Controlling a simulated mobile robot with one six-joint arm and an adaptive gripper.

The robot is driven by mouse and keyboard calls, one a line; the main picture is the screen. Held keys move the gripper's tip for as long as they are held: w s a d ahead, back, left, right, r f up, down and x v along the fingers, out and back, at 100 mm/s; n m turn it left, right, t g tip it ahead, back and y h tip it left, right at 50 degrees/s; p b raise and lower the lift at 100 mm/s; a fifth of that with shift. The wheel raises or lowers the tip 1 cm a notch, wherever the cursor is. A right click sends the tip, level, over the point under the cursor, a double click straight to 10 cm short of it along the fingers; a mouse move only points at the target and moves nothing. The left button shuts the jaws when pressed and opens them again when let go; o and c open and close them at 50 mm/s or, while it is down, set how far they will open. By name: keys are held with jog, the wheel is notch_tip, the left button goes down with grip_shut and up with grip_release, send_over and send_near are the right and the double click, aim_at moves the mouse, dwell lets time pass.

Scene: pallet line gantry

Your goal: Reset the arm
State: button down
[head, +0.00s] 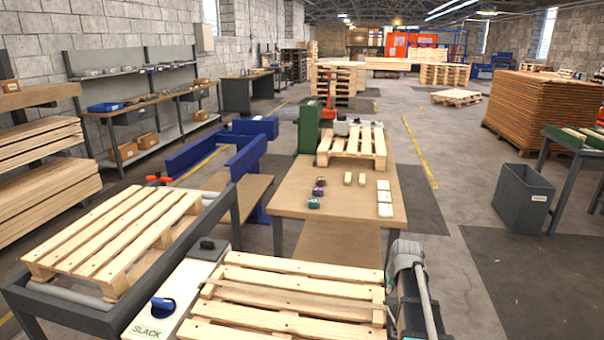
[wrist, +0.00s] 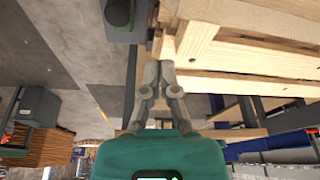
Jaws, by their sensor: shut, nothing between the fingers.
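My gripper (wrist: 157,72) shows in the wrist view, with its green body at the bottom and two grey fingers reaching up. The fingers are drawn together and hold nothing. The fingertips are close in the picture to the edge of pale pallet timber (wrist: 198,40); I cannot tell whether they touch it. In the head view I cannot make out the gripper. A slatted wooden pallet (head: 290,295) lies in the near foreground, with a grey jointed part of my arm at its right side.
Another pallet (head: 120,235) rests on a dark frame at left. Beyond is a wooden table (head: 330,205) with small coloured items, white blocks and a pallet (head: 350,146). A grey bin (head: 523,198) stands at right. The floor between table and bin is clear.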

jog(key=shift+n+g, duration=0.3)
jog(key=shift+g, duration=0.6)
jog(key=s+a, duration=0.6)
jog(key=a, duration=0.1)
jog(key=s+a, duration=0.3)
jog(key=a, duration=0.1)
jog(key=shift+s+f, duration=0.25)
jog(key=shift+s, duration=0.15)
jog(key=shift+g, duration=0.7)
jog(key=s+a, duration=0.4)
jog(key=s, duration=0.1)
jog(key=s+a, duration=0.1)
jog(key=s, duration=0.1)
jog(key=shift+s+a+r+p, duration=0.15)
jog(key=shift+a+r+p, duration=0.15)
jog(key=shift+a, duration=0.1)
notch_tip(320, 180, up, 14)
jog(key=p, duration=1.4)
jog(key=shift+w, duration=0.2)
